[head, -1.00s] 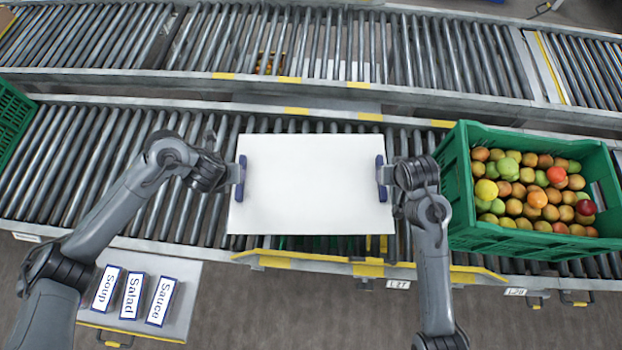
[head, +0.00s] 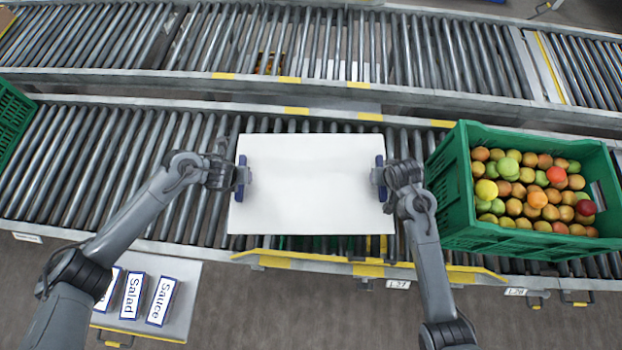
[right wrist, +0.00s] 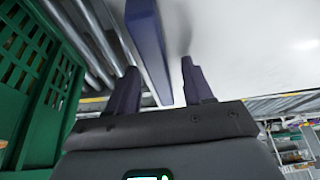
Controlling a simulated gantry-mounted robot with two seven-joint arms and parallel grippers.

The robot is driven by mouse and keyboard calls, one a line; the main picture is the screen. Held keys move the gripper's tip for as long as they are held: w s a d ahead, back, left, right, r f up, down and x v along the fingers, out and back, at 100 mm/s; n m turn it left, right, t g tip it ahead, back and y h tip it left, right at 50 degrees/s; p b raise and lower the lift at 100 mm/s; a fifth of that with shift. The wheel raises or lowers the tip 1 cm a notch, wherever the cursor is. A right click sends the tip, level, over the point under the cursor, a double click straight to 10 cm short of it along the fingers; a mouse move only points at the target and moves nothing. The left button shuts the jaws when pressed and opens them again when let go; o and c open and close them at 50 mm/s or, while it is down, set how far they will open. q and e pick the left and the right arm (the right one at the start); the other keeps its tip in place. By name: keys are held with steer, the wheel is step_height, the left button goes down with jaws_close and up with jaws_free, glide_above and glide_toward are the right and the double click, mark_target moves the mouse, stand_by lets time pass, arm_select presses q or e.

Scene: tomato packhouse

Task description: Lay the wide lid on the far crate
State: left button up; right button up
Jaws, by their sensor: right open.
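The wide white lid (head: 312,205) lies flat over the near conveyor in the head view, with a blue handle at each short end. A strip of green (head: 300,243) shows under its front edge; the rest of what is below is hidden. My left gripper (head: 243,176) is at the left handle (head: 240,190), its fingers too small to read. My right gripper (head: 379,177) is at the right handle (head: 380,162). In the right wrist view its open fingers (right wrist: 160,90) stand apart on both sides of the blue handle (right wrist: 150,45), and the white lid (right wrist: 250,40) fills the upper right.
A green crate (head: 470,232) full of fruit stands close to the right of the lid. Another green crate (head: 10,125) is at the left edge. A side plate (head: 180,300) carries Soup, Salad and Sauce labels. Rollers left of the lid are bare.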

arm_select(q)
jaws_close()
arm_select(e)
jaws_close()
arm_select(q)
steer(key=shift+r, duration=0.15)
arm_select(e)
steer(key=shift+r, duration=0.1)
